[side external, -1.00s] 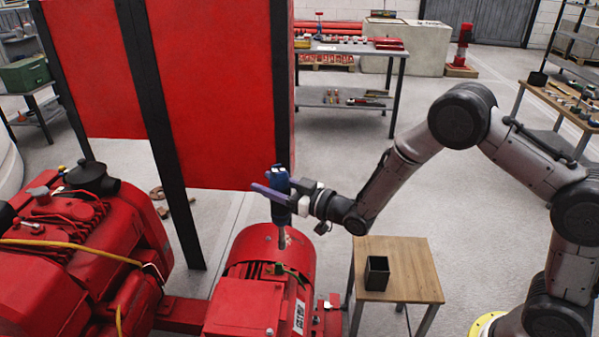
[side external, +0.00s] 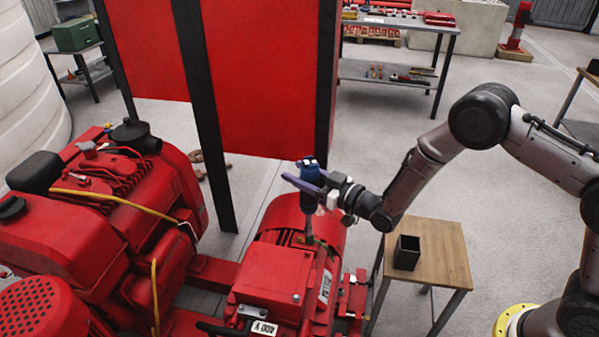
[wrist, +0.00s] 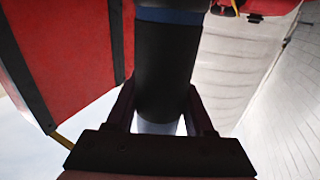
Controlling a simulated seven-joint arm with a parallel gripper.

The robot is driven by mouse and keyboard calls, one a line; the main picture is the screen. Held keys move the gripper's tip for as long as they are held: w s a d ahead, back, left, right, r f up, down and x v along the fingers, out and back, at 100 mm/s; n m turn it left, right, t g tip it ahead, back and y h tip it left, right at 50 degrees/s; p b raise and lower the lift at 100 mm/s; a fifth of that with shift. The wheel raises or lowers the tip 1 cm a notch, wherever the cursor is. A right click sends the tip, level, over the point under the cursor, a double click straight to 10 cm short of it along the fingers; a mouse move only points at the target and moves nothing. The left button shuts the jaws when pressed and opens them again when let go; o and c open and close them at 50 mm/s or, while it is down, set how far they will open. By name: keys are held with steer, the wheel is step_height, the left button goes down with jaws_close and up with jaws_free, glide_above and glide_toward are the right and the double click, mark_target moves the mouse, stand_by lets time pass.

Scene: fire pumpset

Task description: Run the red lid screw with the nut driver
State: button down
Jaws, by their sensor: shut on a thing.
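My gripper (side external: 321,185) is shut on the nut driver (side external: 311,180), which has a blue handle and a grey shaft pointing down. The driver stands roughly upright over the red motor. Its tip is by the near edge of the motor's rounded body, close to the red lid (side external: 272,277) of the terminal box; I cannot tell whether it touches a screw. A screw head (side external: 296,297) shows on the lid. In the wrist view the driver's dark grip (wrist: 168,70) fills the middle between my fingers, and its tip is hidden.
A red engine (side external: 90,220) with yellow cables stands at left. A red panel (side external: 255,80) with black posts rises behind the driver. A small wooden table (side external: 440,255) with a black open box (side external: 407,252) stands at right of the motor. A grey workbench stands behind.

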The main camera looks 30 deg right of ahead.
step_height(320, 180, down, 8)
stand_by(0.8)
steer(key=shift+f, duration=0.75)
stand_by(2.6)
step_height(320, 180, up, 6)
stand_by(0.9)
steer(key=shift+w+r, duration=0.1)
steer(key=shift+r, duration=0.15)
